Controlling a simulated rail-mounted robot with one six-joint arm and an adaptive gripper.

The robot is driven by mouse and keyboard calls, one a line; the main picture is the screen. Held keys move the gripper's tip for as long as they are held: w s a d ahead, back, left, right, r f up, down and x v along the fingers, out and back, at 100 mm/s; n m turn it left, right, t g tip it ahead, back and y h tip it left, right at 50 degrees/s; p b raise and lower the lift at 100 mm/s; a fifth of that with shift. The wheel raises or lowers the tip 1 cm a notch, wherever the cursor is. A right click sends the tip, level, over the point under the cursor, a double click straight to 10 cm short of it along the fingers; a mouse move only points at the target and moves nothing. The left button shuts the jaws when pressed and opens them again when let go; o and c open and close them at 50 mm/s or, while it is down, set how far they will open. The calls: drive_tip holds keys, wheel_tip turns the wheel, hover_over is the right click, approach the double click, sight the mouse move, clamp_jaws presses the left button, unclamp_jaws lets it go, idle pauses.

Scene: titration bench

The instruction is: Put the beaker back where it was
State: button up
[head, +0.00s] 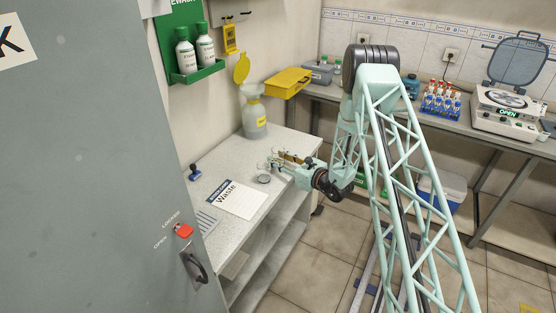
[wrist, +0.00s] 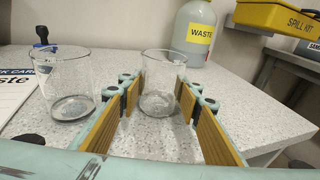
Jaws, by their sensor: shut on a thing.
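A clear glass beaker (wrist: 160,85) stands upright between the tan pads of my gripper (wrist: 162,98) in the wrist view. My gripper is shut on it. The beaker looks empty; its base is on or just above the speckled bench top (head: 226,157), I cannot tell which. In the head view my gripper (head: 284,162) reaches over the right edge of the bench, and the beakers there are small and partly overlapping.
A white "Waste" card (head: 237,199) lies on the bench left of the beakers, with a blue-handled item (head: 194,173) behind it. A waste bottle (head: 254,118) stands at the back. A yellow spill kit box (head: 287,82) is on the wall. The bench's right edge is close.

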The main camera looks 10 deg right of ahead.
drive_tip(key=shift+f, duration=0.15)
drive_tip(key=o, duration=0.9)
drive_tip(key=shift+r, duration=0.2)
drive_tip(key=p+v, duration=0.1)
drive_tip(key=v, duration=1.1)
drive_tip(key=shift+f, duration=0.1)
idle(0.4)
